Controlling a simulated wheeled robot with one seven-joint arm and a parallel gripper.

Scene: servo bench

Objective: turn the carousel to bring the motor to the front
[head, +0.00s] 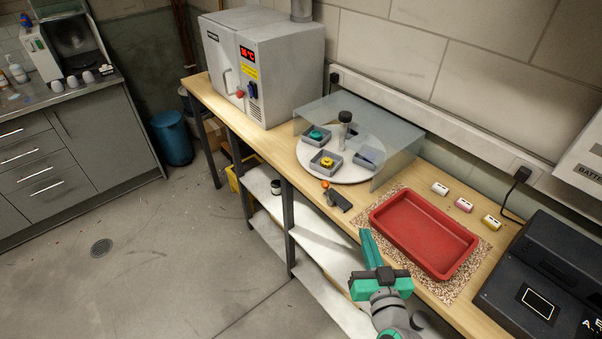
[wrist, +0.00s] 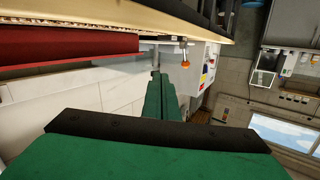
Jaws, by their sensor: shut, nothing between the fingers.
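The carousel (head: 343,171) is a white round disc on the wooden bench, partly under a translucent grey cover. It bears small grey trays and a central post with a black top (head: 345,117). One tray holds a teal round part (head: 317,134), and the front tray holds a yellow part (head: 327,161). A third tray (head: 369,156) sits at the right; I cannot make out its contents or tell which part is the motor. My green gripper (head: 366,236) is shut and empty, apart from the carousel, by the bench's front edge. Its fingers also show in the wrist view (wrist: 160,95).
A dark bracket (head: 340,200) with an orange knob (head: 325,185) stands between carousel and gripper; the knob shows in the wrist view (wrist: 184,64). A red tray (head: 425,232) lies right of my gripper. The cover (head: 398,160) surrounds the carousel's back and right. A grey oven (head: 262,60) stands left.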

